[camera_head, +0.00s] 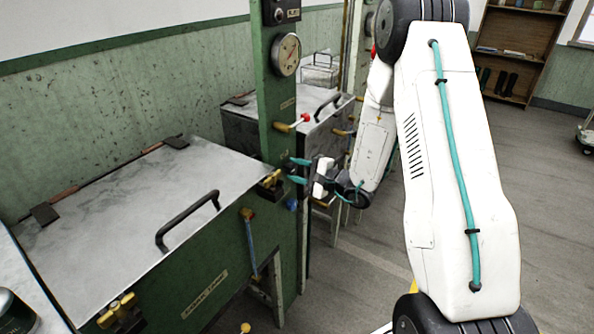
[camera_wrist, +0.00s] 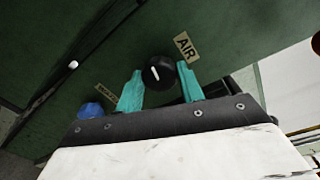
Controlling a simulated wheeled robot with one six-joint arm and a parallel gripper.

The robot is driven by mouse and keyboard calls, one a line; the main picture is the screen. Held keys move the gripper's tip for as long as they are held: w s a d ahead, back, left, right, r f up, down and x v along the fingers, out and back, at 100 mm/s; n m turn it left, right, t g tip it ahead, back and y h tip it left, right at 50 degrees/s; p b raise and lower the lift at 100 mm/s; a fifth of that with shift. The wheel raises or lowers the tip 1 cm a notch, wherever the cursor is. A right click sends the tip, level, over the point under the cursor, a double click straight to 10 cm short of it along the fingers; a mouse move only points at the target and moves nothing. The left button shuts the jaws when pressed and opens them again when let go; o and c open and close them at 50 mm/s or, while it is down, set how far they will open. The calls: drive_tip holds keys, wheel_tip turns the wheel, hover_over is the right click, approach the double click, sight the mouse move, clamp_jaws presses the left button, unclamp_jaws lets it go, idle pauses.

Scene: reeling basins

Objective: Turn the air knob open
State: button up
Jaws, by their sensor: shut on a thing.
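The air knob (camera_wrist: 158,73) is round and black with a white pointer mark, on a green panel (camera_wrist: 110,60) in the wrist view. An AIR label (camera_wrist: 187,46) is beside it. My gripper (camera_head: 297,170) reaches the green post (camera_head: 278,110) from the right in the head view. Its teal fingers lie on either side of the knob and are shut on it. In the head view I cannot make out the knob between the fingers. The white pointer is slightly tilted from upright in the wrist view.
A blue knob (camera_wrist: 90,110) sits left of my fingers in the wrist view. A red-tipped lever (camera_head: 294,123) and a round gauge (camera_head: 286,55) are above my gripper. A metal-lidded basin (camera_head: 120,210) stands at left.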

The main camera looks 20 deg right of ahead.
drive_tip(key=shift+s+f+n, duration=0.1)
drive_tip(key=shift+n, duration=1)
drive_tip(key=o, duration=1)
drive_tip(key=v, duration=0.7)
drive_tip(key=shift+s+d, duration=0.2)
drive_tip(key=shift+s, duration=0.15)
